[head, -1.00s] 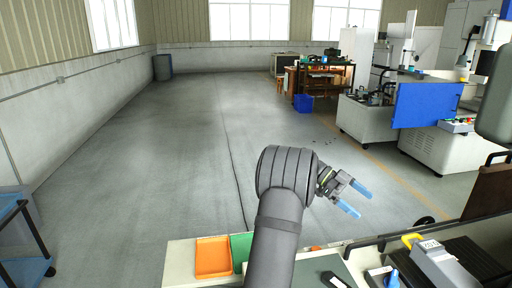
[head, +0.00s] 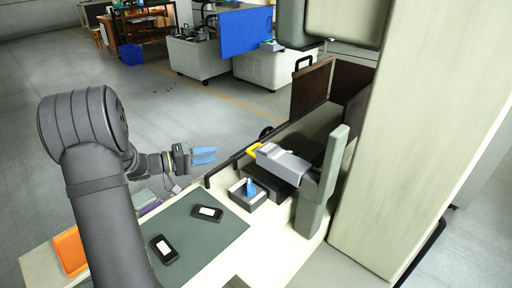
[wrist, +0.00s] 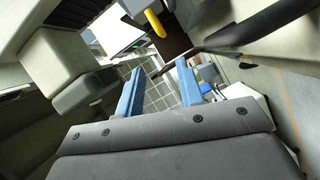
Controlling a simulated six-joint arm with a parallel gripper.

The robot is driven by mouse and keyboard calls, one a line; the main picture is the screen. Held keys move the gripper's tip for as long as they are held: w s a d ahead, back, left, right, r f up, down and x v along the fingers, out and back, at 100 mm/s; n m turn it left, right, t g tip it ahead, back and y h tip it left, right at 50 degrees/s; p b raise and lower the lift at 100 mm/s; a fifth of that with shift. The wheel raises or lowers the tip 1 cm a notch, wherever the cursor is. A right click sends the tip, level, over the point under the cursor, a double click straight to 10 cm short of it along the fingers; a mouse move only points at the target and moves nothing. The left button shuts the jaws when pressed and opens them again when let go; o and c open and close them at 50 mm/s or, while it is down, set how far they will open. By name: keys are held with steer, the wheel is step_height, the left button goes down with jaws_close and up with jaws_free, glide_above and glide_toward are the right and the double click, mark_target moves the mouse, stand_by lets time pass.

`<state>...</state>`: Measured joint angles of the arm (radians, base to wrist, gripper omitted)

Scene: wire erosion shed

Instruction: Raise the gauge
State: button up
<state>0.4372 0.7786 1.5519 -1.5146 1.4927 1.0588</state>
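Two small black devices with white faces lie on the dark green mat (head: 228,236) in the head view: one nearer the middle (head: 207,213) and one nearer the front left (head: 164,249). I cannot tell whether either is the gauge, as no label is readable. My gripper (head: 203,156) is in the air, above and beyond the mat's far edge, with its blue fingers pointing right. In the wrist view its two blue fingers (wrist: 160,82) stand apart with nothing between them. The two devices cannot be made out in the wrist view.
A small open box (head: 247,194) with a blue piece is right of the mat. Behind it a grey unit with a yellow handle (head: 281,160) sits on a black base. A tall pale machine column (head: 405,140) blocks the right. An orange tray (head: 70,251) is at left.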

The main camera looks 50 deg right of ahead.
mark_target(256, 146)
steer(key=shift+s+a+f+n+t, duration=0.1)
steer(key=shift+s+f+n+t, duration=0.15)
steer(key=shift+n, duration=0.35)
steer(key=x, duration=1.7)
steer(key=shift+w, duration=0.1)
steer(key=shift+c, duration=0.2)
jaws_close()
